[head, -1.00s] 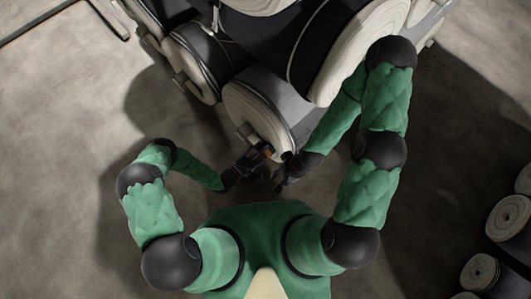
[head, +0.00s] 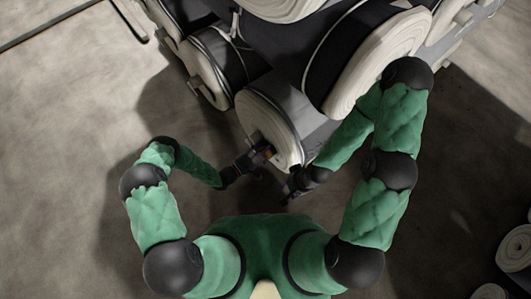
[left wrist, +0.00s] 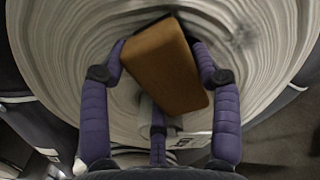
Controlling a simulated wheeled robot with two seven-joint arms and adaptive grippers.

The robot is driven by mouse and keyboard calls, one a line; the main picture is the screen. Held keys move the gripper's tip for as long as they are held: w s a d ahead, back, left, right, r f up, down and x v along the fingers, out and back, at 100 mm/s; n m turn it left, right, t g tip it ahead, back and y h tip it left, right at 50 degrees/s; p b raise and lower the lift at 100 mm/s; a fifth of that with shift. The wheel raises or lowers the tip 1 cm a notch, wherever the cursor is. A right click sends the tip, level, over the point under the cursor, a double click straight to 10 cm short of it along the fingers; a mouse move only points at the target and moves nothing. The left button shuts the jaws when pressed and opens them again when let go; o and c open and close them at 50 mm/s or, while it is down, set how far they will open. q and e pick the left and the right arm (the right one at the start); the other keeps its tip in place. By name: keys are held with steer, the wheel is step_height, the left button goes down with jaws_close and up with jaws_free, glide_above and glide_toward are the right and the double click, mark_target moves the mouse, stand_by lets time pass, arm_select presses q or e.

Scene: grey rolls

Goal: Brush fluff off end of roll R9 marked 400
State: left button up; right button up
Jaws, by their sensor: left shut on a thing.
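A pale, layered roll end (head: 268,125) faces me low in the stack, and it fills much of the left wrist view (left wrist: 60,60). My left gripper (head: 262,155) is at its lower part. In the left wrist view its purple fingers (left wrist: 163,75) are shut on a brown block-shaped brush (left wrist: 163,65), tilted in front of the roll end. Whether it touches the face is unclear. A dark fuzzy patch (left wrist: 245,35) shows right of the brush. A small pale tag (left wrist: 190,141) below is unreadable. My right gripper (head: 290,190) is dark and small near the roll's lower right; its fingers are unclear.
A large roll (head: 375,65) overhangs at upper right, close to my right arm. Another roll (head: 207,75) lies at left. Several loose rolls stand on the floor at far right, one of them pale (head: 515,247). The floor at left is clear.

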mark_target(284, 157)
arm_select(q)
steer(key=shift+w+r+p, duration=0.1)
steer(key=shift+r+p, duration=0.65)
steer(key=shift+r, duration=0.3)
steer(key=shift+s+d+f+p, duration=0.1)
steer(key=shift+s+d+p, duration=0.15)
steer(key=shift+s+d, duration=0.65)
steer(key=shift+s+d+p, duration=0.25)
steer(key=shift+s+d, duration=0.35)
steer(key=shift+s, duration=0.55)
steer(key=shift+s+d+p, duration=0.2)
steer(key=shift+s+d, duration=0.3)
steer(key=shift+s, duration=0.2)
steer(key=shift+s+d+p, duration=0.15)
steer(key=shift+s+d, duration=0.35)
steer(key=shift+s, duration=0.2)
steer(key=shift+a, duration=0.15)
steer(key=shift+s+a, duration=0.35)
steer(key=shift+a, duration=0.2)
steer(key=shift+v, duration=2.3)
steer(key=shift+v, duration=1.5)
